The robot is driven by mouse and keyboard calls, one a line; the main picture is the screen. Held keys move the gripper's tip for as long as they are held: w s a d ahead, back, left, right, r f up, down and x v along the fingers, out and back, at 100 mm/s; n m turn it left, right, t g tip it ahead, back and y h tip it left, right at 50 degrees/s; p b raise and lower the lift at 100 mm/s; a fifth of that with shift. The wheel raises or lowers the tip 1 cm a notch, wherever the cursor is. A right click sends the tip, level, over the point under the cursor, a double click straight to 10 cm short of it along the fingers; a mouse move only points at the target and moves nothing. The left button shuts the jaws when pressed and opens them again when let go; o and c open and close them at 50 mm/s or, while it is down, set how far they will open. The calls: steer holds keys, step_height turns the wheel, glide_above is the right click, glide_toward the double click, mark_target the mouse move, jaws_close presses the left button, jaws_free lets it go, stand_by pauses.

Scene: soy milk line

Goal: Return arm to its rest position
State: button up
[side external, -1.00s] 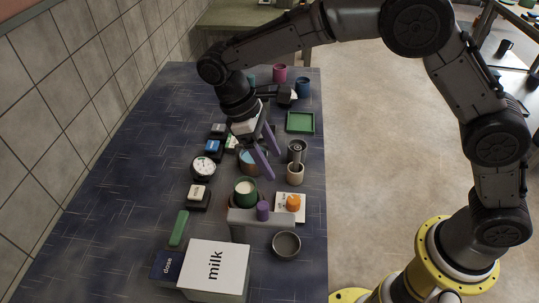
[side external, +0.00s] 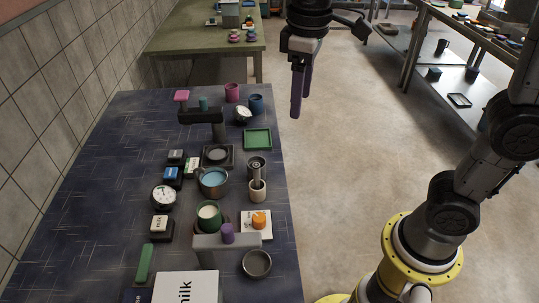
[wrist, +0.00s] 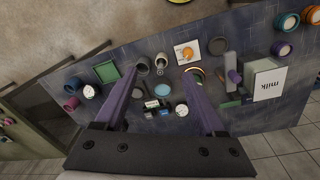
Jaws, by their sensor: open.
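My gripper (side external: 298,98) hangs in the air to the right of the blue table (side external: 90,170) in the side view, over the bare floor. Its purple fingers point down, apart from every object. In the wrist view the gripper (wrist: 165,105) shows two spread purple fingers with nothing held between them, and the table lies below. On the table, a pot of blue liquid (side external: 213,178), a green cup of white liquid (side external: 208,214) and a white milk box (side external: 187,288) stand clear of the gripper.
A grey stand with a purple knob (side external: 227,233), a dark stand (side external: 203,116), a green tray (side external: 257,139) and a dial (side external: 164,196) are on the table. A green table (side external: 207,38) is behind, and shelves (side external: 465,70) stand at the right. The floor between is free.

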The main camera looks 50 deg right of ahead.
steer(key=s+d+m+t, duration=0.3)
steer(key=s+d, duration=0.2)
steer(key=s, duration=0.5)
steer(key=s+f+m+t, duration=0.1)
steer(key=s+f+t, duration=0.1)
steer(key=s+f, duration=0.2)
steer(key=shift+s+d+f, duration=0.25)
steer(key=shift+d+f, duration=0.1)
steer(key=shift+f, duration=0.25)
